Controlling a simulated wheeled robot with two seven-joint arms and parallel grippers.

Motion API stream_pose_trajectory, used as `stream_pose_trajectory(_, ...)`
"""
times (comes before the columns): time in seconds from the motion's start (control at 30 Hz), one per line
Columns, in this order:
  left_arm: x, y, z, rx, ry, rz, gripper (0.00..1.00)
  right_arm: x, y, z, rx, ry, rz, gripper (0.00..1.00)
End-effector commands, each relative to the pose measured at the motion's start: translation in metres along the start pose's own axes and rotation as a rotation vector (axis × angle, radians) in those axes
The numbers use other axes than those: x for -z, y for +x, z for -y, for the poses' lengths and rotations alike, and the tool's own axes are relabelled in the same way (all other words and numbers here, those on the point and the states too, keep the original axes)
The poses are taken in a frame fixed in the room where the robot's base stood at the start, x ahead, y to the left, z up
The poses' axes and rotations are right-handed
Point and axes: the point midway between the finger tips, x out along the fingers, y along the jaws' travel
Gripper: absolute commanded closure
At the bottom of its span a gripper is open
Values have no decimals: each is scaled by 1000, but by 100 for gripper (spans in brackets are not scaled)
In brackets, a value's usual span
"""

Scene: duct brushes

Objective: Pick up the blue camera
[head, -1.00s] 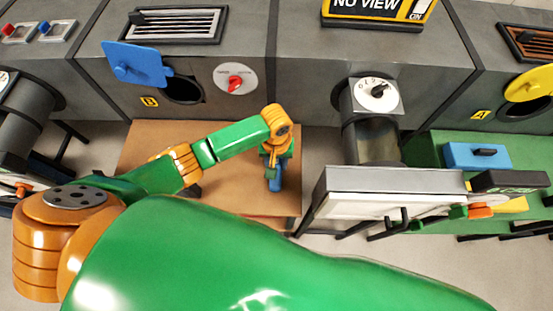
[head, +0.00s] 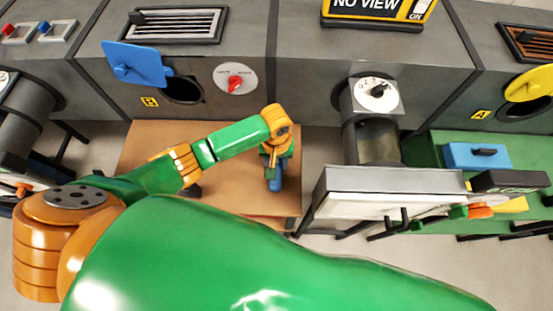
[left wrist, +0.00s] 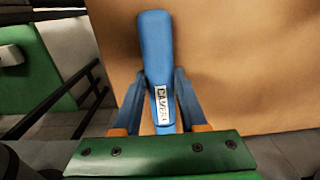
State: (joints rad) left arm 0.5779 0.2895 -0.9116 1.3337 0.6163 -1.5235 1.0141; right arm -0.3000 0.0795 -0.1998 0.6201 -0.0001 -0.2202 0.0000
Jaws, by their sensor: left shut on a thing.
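The blue camera (left wrist: 156,50) is a rounded blue stick with a white label reading "CAMERA" in the left wrist view. It lies between the two fingers of my left gripper (left wrist: 160,95), which is shut on it. In the head view my left gripper (head: 274,168) is over the right part of the brown table, with the blue camera (head: 275,184) just showing below it. Whether the camera touches the table top is hard to tell. My right gripper is not clearly in view.
The brown table (head: 225,200) is otherwise mostly clear. Behind it is a grey duct with an open port marked B and a raised blue cover (head: 137,64). A white-panelled monitor (head: 385,190) stands to the right. A green table (head: 440,150) holds a blue box (head: 477,156).

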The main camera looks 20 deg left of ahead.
Motion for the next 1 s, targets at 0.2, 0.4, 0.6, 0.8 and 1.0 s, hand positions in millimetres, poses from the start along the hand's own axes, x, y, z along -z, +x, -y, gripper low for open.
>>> stream_pose_trajectory(0.2,0,0,0,0,0,1,100,0,0,0,0,0,0,36)
stream_pose_trajectory(0.4,0,-3,0,-1,0,0,100,0,-1,0,0,0,0,36)
stream_pose_trajectory(0.6,1,-36,-1,-3,1,-2,100,1,-12,-1,-1,-1,0,36)
stream_pose_trajectory(0.8,-45,-90,-11,-7,6,0,100,2,-29,-1,-1,-1,0,36)
stream_pose_trajectory(1.0,-102,-122,-22,-2,4,2,100,4,-45,-1,-1,-1,0,36)
